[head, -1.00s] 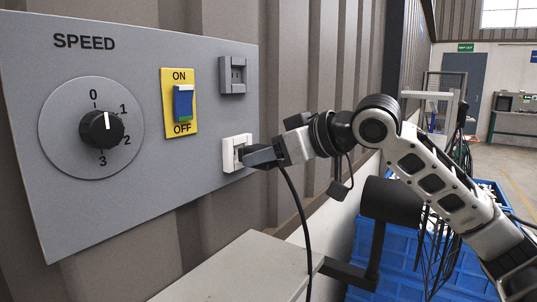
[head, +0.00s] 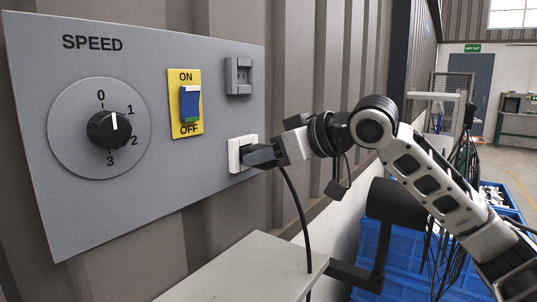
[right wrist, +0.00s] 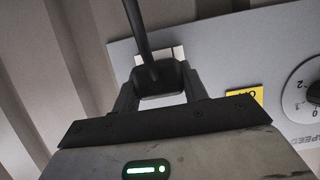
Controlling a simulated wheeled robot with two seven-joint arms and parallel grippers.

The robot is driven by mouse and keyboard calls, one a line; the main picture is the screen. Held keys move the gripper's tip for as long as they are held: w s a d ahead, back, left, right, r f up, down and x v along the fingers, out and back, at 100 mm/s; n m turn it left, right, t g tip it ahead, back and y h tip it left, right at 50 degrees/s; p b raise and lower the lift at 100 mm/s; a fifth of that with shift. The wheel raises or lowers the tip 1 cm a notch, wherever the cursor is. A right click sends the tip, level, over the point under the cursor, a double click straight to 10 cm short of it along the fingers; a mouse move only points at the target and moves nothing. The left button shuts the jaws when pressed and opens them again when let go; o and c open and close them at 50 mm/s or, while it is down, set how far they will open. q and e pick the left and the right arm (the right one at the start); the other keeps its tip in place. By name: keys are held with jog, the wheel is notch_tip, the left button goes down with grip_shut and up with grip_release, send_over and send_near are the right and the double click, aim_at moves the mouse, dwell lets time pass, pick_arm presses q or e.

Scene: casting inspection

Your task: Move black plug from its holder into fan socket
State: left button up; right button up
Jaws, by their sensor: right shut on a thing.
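My right gripper (head: 264,155) is shut on the black plug, right at the front of the white socket (head: 236,156) low on the grey panel. In the right wrist view the black plug (right wrist: 160,84) sits between the two fingers, its cable running up across the picture. Part of the white socket (right wrist: 178,53) shows just beyond it. The plug's front is hidden, so I cannot tell how deep it sits in the socket. The grey holder (head: 239,76) above the socket is empty. My left gripper is not in view.
The panel (head: 130,205) also bears a black speed dial (head: 109,129) and a blue ON/OFF switch (head: 190,105) on a yellow plate. The black cable (head: 299,208) hangs past a pale ledge (head: 245,270). Blue crates (head: 385,293) stand behind my right arm.

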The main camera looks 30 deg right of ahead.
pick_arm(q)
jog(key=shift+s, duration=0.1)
pick_arm(e)
jog(key=shift+w+a+r, duration=0.1)
jog(key=shift+w, duration=0.05)
jog(key=o, duration=1.1)
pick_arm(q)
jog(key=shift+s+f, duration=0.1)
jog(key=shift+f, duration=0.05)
pick_arm(e)
jog(key=shift+o, duration=0.3)
jog(key=shift+w, duration=0.1)
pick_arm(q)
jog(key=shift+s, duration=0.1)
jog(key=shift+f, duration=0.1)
pick_arm(e)
jog(key=shift+s, duration=0.35)
pick_arm(q)
jog(key=b, duration=0.2)
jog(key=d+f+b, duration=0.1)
jog(key=b, duration=0.2)
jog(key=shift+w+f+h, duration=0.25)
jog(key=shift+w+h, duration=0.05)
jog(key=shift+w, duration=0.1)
pick_arm(e)
jog(key=v, duration=1.5)
jog(key=shift+d, duration=0.2)
